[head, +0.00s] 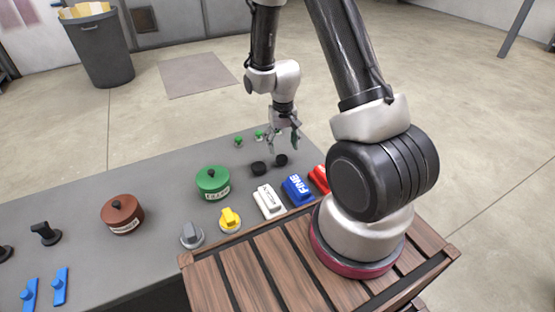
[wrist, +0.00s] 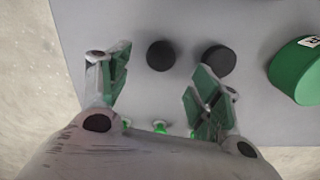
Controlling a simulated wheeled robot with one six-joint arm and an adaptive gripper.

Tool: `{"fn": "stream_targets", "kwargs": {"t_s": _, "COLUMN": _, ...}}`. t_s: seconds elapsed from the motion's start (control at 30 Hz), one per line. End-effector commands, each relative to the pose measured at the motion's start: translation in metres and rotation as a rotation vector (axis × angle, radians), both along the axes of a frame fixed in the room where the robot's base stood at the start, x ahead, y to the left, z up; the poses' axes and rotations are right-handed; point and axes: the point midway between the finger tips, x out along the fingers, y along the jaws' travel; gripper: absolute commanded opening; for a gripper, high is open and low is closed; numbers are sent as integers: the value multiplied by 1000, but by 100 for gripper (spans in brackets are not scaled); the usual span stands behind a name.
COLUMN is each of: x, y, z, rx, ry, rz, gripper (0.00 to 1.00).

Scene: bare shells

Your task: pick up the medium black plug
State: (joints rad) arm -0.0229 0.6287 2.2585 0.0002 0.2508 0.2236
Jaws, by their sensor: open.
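Two low round black plugs stand side by side on the grey table. In the head view the nearer left one (head: 258,168) looks a little larger than the right one (head: 281,160). In the wrist view the larger is on the right (wrist: 217,60) and the smaller is on the left (wrist: 161,55). I cannot tell for sure which is the medium one. My gripper (head: 283,147) points down above the table just behind the plugs. It is open and empty, and in the wrist view its fingers (wrist: 160,82) frame the space just below the smaller plug.
Small green pieces (head: 238,140) lie close to my gripper, partly hidden by it in the wrist view (wrist: 160,127). A green lidded pot (head: 212,183) stands left of the plugs. White (head: 268,201), blue (head: 297,189) and red (head: 319,178) blocks line the front edge.

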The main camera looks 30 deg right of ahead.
Motion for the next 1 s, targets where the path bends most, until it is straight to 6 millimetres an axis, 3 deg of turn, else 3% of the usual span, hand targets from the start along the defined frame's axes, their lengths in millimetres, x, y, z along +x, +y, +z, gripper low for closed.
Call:
{"fn": "stream_targets", "kwargs": {"t_s": 0.43, "x": -1, "y": 2, "z": -63, "rx": 0, "ry": 5, "rz": 1, "gripper": 64}}
{"fn": "stream_targets", "kwargs": {"t_s": 0.73, "x": -1, "y": 2, "z": -69, "rx": 1, "ry": 3, "rz": 1, "gripper": 64}}
{"fn": "stream_targets", "kwargs": {"t_s": 1.0, "x": -1, "y": 3, "z": -68, "rx": 1, "ry": 3, "rz": 1, "gripper": 16}}
